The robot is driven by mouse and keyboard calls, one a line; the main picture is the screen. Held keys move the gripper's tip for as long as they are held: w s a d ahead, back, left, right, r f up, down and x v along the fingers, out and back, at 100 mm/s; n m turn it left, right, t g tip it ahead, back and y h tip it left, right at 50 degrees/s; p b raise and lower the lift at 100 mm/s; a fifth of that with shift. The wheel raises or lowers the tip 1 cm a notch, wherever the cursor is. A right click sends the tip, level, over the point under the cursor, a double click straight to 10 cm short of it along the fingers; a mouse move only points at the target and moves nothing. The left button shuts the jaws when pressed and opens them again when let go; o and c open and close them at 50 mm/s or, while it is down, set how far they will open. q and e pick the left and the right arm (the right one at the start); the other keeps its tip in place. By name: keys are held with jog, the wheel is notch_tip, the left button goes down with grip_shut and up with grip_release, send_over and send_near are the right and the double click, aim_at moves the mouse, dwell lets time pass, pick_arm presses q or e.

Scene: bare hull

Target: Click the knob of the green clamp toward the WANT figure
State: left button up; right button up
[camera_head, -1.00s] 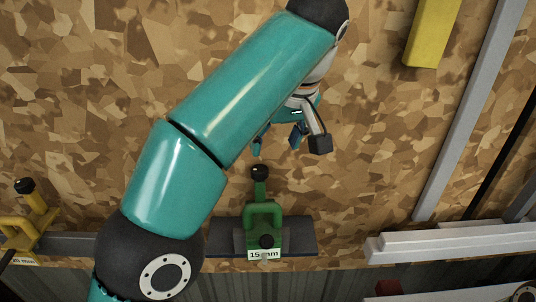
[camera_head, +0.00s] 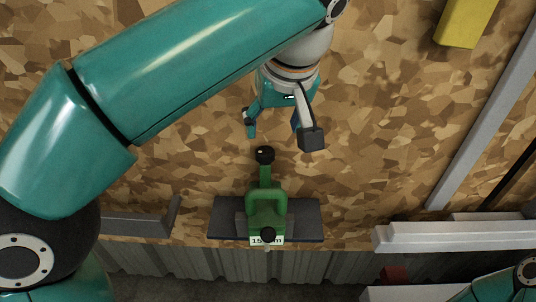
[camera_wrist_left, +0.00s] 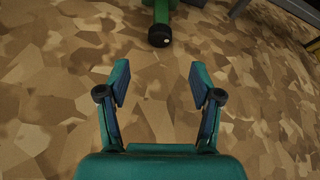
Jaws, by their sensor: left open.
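The green clamp (camera_head: 266,205) stands on a dark plate (camera_head: 305,222) near the front edge of the board, with a white label partly hidden by a black knob (camera_head: 268,234). Its other black knob (camera_head: 265,155) sits at the end of a green bar pointing away from that edge. My left gripper (camera_head: 280,135) is open and empty, just beyond this far knob and apart from it. In the left wrist view, the knob (camera_wrist_left: 160,35) shows ahead of the open fingers (camera_wrist_left: 160,90), roughly centred between them. A WANT figure cannot be read in these frames. My right gripper is not in view.
The particle board (camera_head: 370,150) is bare around the clamp. A yellow block (camera_head: 466,22) lies at the upper right. Grey rails (camera_head: 450,236) lie at the right, and a grey bar (camera_head: 135,224) lies left of the clamp.

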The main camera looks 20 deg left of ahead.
aim_at(267, 153)
pick_arm(q)
jog(key=x, duration=1)
jog(key=shift+w+f, duration=0.1)
jog(key=shift+f, duration=0.2)
